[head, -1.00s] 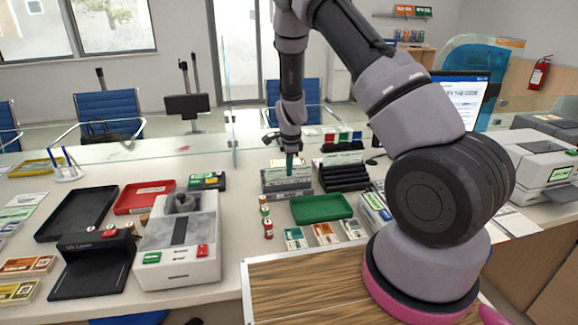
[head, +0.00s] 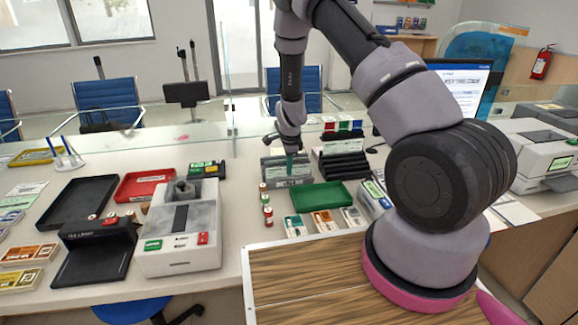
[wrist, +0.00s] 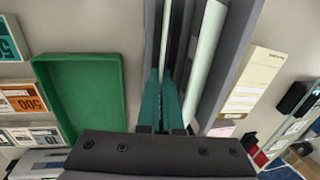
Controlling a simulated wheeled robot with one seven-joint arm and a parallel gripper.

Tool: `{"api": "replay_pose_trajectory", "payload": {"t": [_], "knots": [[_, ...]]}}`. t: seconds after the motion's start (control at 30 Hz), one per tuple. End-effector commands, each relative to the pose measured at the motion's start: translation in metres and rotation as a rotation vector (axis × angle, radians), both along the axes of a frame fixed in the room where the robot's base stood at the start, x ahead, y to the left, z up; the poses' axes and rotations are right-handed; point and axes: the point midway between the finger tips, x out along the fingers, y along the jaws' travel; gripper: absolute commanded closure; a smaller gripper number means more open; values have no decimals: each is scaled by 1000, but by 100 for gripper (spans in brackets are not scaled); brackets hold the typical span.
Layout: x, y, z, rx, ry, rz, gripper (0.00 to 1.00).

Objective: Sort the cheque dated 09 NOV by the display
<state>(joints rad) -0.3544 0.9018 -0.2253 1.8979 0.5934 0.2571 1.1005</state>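My gripper (head: 289,172) points down into a grey slotted rack (head: 300,182) on the counter. In the wrist view its two teal fingers (wrist: 161,100) are close together between the rack's grey walls (wrist: 222,70). A thin pale sheet (wrist: 166,35) shows edge-on between them; whether they clamp it I cannot tell. Another pale sheet (wrist: 207,50) stands just to their right. No date on a cheque is readable. A black slotted rack (head: 343,168) stands right of the grey one with a pale slip (head: 343,146). The display (head: 466,82) shows bold text, partly hidden by my arm.
A green tray (head: 321,194) lies right in front of the racks. Small red-topped cylinders (head: 267,211) stand left of it, with banded notes (head: 324,221) in front. A grey-white machine (head: 180,245), red tray (head: 146,184) and black tray (head: 77,203) fill the left. A glass screen runs behind.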

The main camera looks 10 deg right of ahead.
Motion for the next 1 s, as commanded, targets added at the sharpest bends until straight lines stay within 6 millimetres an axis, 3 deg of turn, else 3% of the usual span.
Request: {"api": "replay_pose_trajectory", "payload": {"t": [0.37,0.4,0.47,1.0], "knots": [[0,0,-1,0,0,0,100],[0,0,-1,0,0,0,83],[0,0,-1,0,0,0,63],[0,0,-1,0,0,-1,63]]}}
